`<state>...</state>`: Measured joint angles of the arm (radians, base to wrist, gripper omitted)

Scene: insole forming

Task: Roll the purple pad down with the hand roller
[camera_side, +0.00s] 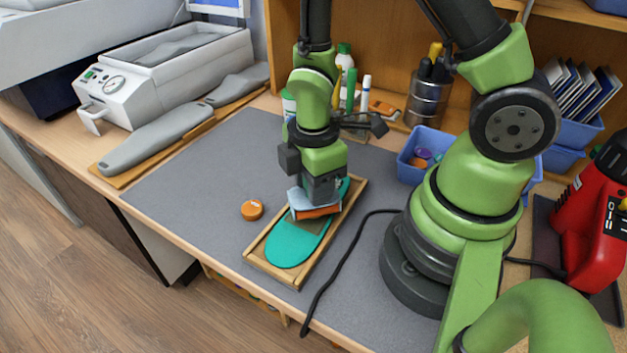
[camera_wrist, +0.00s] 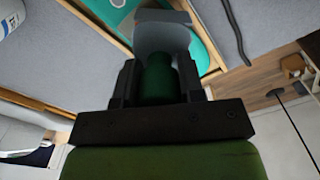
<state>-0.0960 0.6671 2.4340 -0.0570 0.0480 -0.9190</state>
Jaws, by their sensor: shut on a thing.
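My gripper (camera_side: 322,190) points down over the wooden tray (camera_side: 270,272) and is shut on a tool. In the wrist view, the jaws (camera_wrist: 158,80) hold its dark green handle, with a wide pale grey head beyond. I take it for the hand roller (camera_wrist: 163,32); in the side view its blue-grey head shows above an orange-red edge. It is at the middle of the teal insole (camera_side: 287,250), which lies in the tray; touching or just above, I cannot tell. An olive-grey patch (camera_side: 306,223) shows beside the head. I cannot make out a purple pad on the insole.
An orange round tin (camera_side: 252,210) sits left of the tray on the grey mat (camera_side: 190,185). A blue bin (camera_side: 408,170) with purple and orange pieces stands behind right. A black cable (camera_side: 335,262) runs right of the tray. A red machine (camera_side: 595,225) stands far right.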

